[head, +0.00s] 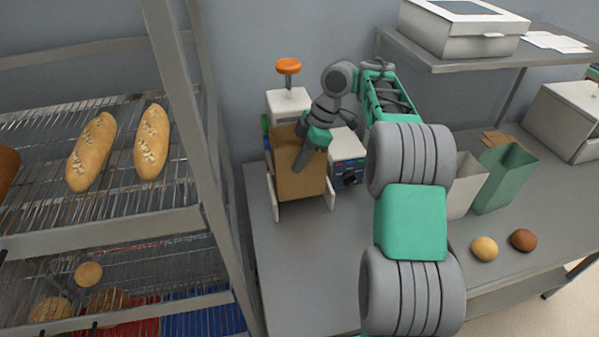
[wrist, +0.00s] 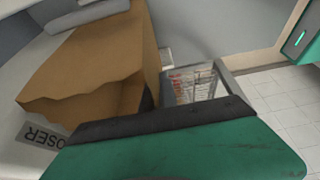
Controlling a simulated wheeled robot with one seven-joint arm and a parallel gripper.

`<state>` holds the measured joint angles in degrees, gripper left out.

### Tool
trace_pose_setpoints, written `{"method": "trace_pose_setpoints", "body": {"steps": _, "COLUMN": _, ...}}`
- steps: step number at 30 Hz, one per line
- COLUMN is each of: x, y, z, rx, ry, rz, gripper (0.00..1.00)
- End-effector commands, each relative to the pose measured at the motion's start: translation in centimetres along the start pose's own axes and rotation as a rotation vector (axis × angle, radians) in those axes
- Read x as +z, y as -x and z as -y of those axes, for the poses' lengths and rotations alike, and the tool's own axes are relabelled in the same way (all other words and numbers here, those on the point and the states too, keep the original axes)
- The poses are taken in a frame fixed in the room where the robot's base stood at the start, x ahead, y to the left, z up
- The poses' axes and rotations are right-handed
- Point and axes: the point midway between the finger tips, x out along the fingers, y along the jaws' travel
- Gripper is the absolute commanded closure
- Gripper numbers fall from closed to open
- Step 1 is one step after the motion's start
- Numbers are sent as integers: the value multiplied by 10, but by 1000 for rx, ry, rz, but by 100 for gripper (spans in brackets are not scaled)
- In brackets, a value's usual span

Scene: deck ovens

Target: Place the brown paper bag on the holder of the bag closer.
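The brown paper bag (head: 289,182) is upright in front of the bag closer (head: 289,104), a white machine with an orange knob. The bag is between the two white side plates of the holder (head: 330,196); I cannot tell whether its bottom rests on it. The other finger is hidden in the head view. In the wrist view, the bag (wrist: 95,55) shows its jagged top edge, beside a label reading "OSER". The frames do not show clearly whether the fingers press on the bag.
A white bag (head: 465,178) and a green bag (head: 503,178) stand to the right on the counter (head: 308,270). Two buns (head: 484,248) lie near its front edge. A blue-fronted box (head: 347,172) is close beside the holder. A metal rack (head: 205,150) with loaves stands at left.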

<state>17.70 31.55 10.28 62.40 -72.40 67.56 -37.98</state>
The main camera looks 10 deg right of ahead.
Motion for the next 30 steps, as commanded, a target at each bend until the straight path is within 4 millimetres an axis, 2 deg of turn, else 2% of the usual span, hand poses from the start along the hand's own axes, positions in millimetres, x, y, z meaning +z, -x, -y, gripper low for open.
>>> {"method": "trace_pose_setpoints", "body": {"steps": 1, "x": 6, "y": -14, "z": 1, "rx": -2, "ry": 0, "rz": -1, "gripper": 100}}
{"method": "trace_pose_setpoints", "body": {"steps": 5, "x": 10, "y": -24, "z": 1, "rx": -1, "ry": 0, "rz": -1, "gripper": 100}}
{"method": "trace_pose_setpoints", "body": {"steps": 10, "x": 21, "y": -52, "z": 1, "rx": -1, "ry": 1, "rz": -1, "gripper": 100}}
{"method": "trace_pose_setpoints", "body": {"steps": 22, "x": 24, "y": -58, "z": -3, "rx": -1, "ry": 0, "rz": -1, "gripper": 100}}
{"method": "trace_pose_setpoints", "body": {"steps": 30, "x": 23, "y": -56, "z": -3, "rx": -1, "ry": 0, "rz": -1, "gripper": 77}}
